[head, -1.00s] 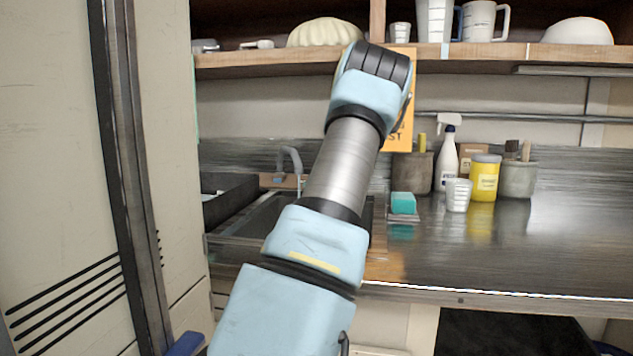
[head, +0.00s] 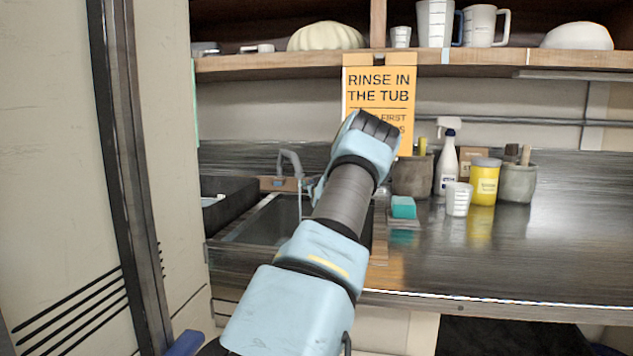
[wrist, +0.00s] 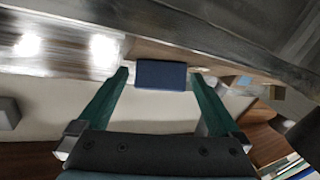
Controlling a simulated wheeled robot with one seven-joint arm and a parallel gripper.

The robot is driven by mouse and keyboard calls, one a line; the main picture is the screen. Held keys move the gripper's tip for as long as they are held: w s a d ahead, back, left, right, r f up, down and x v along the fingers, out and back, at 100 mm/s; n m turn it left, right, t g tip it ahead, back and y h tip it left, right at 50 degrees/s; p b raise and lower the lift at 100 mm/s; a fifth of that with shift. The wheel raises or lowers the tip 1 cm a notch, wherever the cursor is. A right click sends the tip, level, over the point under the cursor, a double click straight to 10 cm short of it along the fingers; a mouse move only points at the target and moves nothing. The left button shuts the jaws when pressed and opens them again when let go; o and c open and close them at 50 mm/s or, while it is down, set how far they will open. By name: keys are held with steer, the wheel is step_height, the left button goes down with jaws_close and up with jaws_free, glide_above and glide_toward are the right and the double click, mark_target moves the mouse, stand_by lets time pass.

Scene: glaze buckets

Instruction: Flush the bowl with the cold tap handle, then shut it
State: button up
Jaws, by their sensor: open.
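The tap spout (head: 291,160) curves up behind the dark sink bowl (head: 262,222), left of my arm. A small blue-grey block (head: 279,184) shows at the spout's foot. In the wrist view, a blue block (wrist: 162,74), which looks like the cold tap handle, sits between the tips of my gripper (wrist: 159,76). The two green fingers are apart, with a gap on each side of the block. Whether either finger touches it cannot be told. In the head view my arm hides most of the gripper and the right part of the sink.
A teal sponge (head: 403,207), a white cup (head: 458,199), a yellow jar (head: 485,182) and a spray bottle (head: 446,160) stand right of the sink. An orange sign (head: 380,90) hangs behind my arm. The counter's right side (head: 560,245) is clear.

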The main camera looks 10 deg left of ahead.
steer(key=c, duration=1.3)
steer(key=shift+a+f, duration=0.1)
